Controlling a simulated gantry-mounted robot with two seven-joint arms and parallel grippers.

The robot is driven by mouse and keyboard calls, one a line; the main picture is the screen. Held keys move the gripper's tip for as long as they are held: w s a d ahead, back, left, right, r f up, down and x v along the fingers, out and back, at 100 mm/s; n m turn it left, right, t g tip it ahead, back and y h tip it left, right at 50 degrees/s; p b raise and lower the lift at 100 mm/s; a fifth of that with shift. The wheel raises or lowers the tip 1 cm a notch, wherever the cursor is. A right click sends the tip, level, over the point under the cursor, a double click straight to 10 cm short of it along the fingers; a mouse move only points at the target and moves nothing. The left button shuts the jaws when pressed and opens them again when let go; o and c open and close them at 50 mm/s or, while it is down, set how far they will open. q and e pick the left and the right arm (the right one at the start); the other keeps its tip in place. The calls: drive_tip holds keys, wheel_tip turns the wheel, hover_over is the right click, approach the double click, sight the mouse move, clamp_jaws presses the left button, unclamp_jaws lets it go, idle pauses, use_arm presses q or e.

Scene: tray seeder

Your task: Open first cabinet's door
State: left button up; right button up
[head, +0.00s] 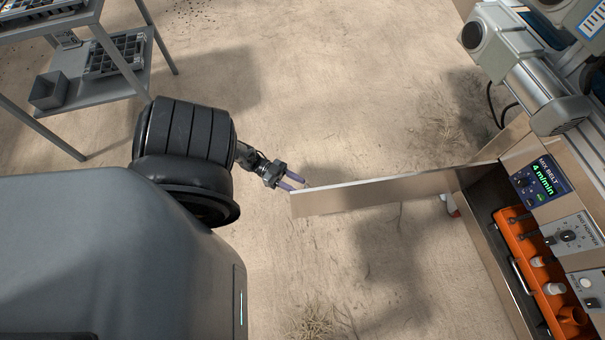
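The cabinet (473,224) stands at the right, with its door (390,191) swung out wide to the left, so the door shows as a long thin tan panel seen from above. My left gripper (297,182) is at the door's free edge, with its two purple-grey fingers spread a little apart. The fingertips are close to the far side of that edge; I cannot tell whether they touch it. Nothing shows between them. My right gripper is not in view.
A control panel (541,184) reads "MIX BELT 4 m/min". Grey motors (515,60) sit at the upper right. A metal table with a lower shelf (107,93) stands upper left. Sandy floor between is clear.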

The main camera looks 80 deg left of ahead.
use_arm(q)
drive_tip(key=v, duration=0.6)
drive_tip(key=shift+b, duration=0.35)
